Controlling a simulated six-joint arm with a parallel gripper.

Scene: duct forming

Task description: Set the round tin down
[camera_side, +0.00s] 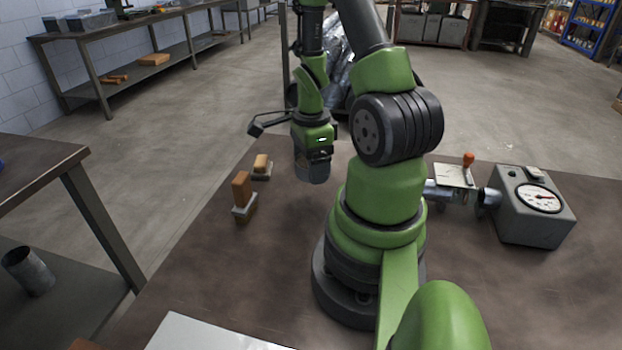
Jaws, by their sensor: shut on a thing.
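The round tin (313,172) is a short grey metal cylinder near the far edge of the brown table (200,275). My gripper (314,158) points down and is shut on the tin from above. The fingers are dark and partly hidden against the tin. The tin looks upright. I cannot tell whether its bottom touches the table or hangs just above it.
Two wooden-handled blocks (242,192) (262,165) stand left of the tin. A grey gauge box (533,212) and a metal fitting with an orange knob (456,180) stand at the right. A white sheet (205,334) lies at the front. Bare table lies between.

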